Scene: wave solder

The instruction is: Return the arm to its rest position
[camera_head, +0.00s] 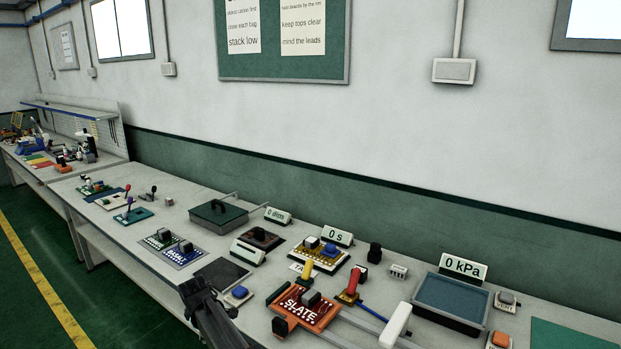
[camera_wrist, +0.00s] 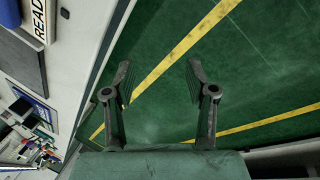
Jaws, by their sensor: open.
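My gripper (camera_wrist: 158,78) is open in the wrist view, with its two dark fingers apart and nothing between them. Beyond the fingers is green floor with yellow lines, and the bench (camera_wrist: 72,40) lies to the left. In the head view my dark gripper (camera_head: 194,294) shows at the bottom, by the bench's front side, left of the orange SLATE fixture (camera_head: 306,306). I cannot tell its height above the bench there. The SLATE fixture carries a dark block and yellow and dark clamp parts.
The green floor (camera_head: 40,245) in front is clear.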

